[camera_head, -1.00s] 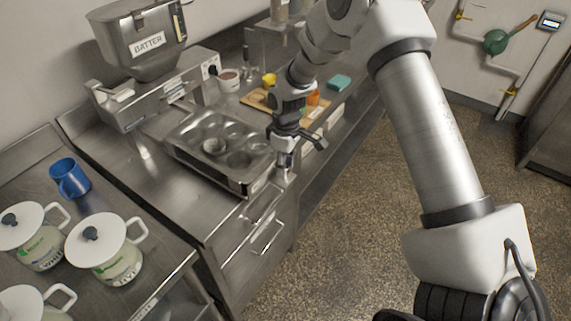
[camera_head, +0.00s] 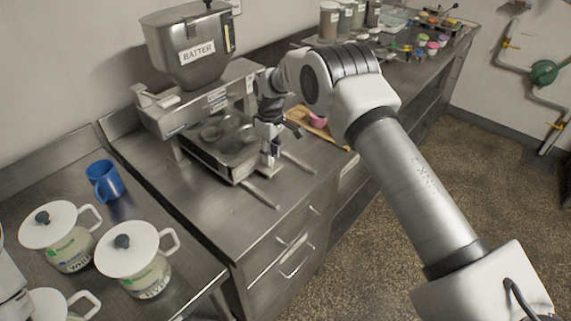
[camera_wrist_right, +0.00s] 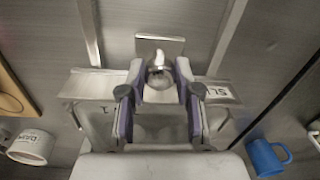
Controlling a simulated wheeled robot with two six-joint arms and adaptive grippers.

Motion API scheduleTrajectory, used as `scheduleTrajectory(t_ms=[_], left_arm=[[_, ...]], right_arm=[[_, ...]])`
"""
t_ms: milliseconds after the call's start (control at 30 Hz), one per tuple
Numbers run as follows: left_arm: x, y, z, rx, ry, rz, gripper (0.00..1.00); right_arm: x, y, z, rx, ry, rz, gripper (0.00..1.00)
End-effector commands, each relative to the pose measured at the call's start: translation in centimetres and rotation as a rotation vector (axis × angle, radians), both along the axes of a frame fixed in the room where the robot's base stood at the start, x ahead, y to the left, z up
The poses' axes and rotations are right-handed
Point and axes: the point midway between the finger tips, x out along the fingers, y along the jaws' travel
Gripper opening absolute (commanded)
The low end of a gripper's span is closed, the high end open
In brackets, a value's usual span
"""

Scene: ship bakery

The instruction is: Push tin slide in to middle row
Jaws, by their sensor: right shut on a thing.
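The metal tin slide (camera_head: 207,171), a tray with round cups, sits on its rails partly under the batter hopper. My right gripper (camera_head: 269,158) points down at its near end. In the right wrist view my right gripper (camera_wrist_right: 159,75) is shut on a shiny round knob (camera_wrist_right: 158,62) of the slide, between its purple-padded fingers. Some cups (camera_wrist_right: 158,125) show dimly between the fingers, and the gripper hides the rest. A printed label (camera_wrist_right: 218,92) shows beside the fingers, only partly readable. My left gripper is out of view.
The batter hopper (camera_head: 190,45) stands above the slide. Two bare rails (camera_head: 262,194) stick out toward the counter's front. A blue mug (camera_head: 104,181) and white-lidded jugs (camera_head: 135,250) stand at the left. A wooden board (camera_head: 325,132) lies to the right.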

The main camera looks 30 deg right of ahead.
Motion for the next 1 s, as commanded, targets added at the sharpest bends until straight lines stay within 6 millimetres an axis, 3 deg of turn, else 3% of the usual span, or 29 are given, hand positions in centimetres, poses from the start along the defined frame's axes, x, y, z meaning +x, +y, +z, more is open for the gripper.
scheduleTrajectory(t_ms=[133, 333, 800, 833, 900, 1000], left_arm=[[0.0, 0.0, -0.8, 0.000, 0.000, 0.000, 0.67], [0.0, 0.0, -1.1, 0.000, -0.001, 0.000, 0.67], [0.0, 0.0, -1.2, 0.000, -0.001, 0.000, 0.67], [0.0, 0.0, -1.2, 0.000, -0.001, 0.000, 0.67], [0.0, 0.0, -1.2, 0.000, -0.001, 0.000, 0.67], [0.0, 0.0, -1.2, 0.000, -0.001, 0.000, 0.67]], right_arm=[[1.9, 0.8, -0.3, -0.001, -0.003, 0.002, 0.00], [3.3, 1.4, -0.2, -0.001, -0.001, 0.001, 0.00], [3.7, 1.6, -0.1, 0.000, 0.001, 0.000, 0.00], [3.7, 1.6, -0.1, 0.000, 0.001, 0.000, 0.36], [3.7, 1.6, -0.1, 0.000, 0.001, 0.000, 0.58], [3.7, 1.5, 0.0, 0.000, 0.000, 0.000, 0.58]])
